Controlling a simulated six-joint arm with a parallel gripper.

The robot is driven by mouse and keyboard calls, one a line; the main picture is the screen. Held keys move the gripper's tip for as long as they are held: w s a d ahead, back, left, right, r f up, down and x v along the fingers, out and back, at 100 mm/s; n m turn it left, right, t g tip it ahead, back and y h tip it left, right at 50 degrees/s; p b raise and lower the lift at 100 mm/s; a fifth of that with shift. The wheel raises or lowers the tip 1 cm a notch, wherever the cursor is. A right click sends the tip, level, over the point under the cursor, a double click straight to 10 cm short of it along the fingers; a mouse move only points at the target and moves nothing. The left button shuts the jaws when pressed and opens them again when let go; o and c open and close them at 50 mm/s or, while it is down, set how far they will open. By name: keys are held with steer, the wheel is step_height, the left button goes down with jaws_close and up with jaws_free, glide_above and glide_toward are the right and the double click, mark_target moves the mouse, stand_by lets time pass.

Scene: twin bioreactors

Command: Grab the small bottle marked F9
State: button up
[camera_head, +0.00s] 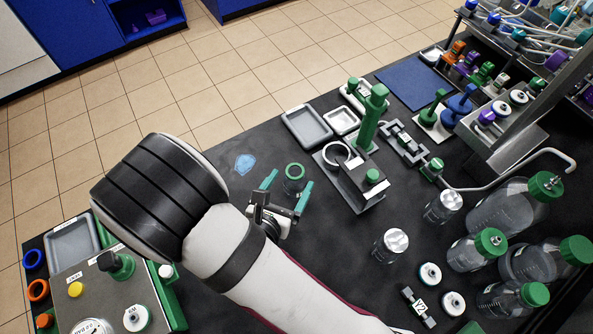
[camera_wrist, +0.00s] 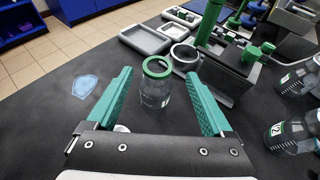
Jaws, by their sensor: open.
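A small clear bottle with a green ring at its mouth (camera_wrist: 155,92) stands upright on the dark bench, and it also shows in the head view (camera_head: 293,187). I cannot read a mark on it, so I cannot tell whether it is F9. My gripper (camera_wrist: 160,90) is open, with its two green fingers on either side of this bottle in the wrist view. In the head view my gripper (camera_head: 286,190) is just in front of the bottle, fingers spread. No contact with the bottle shows.
A grey tray (camera_head: 307,127) and a green-columned stand (camera_head: 371,118) are beyond the bottle. Clear bottles (camera_head: 390,246) and larger green-capped bottles (camera_head: 478,250) crowd the right. A blue patch (camera_head: 245,163) lies on open bench to the left.

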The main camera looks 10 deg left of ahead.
mark_target(299, 165)
steer(key=x, duration=0.7)
steer(key=shift+w+a+f, duration=0.15)
steer(key=shift+w, duration=0.2)
jaws_close()
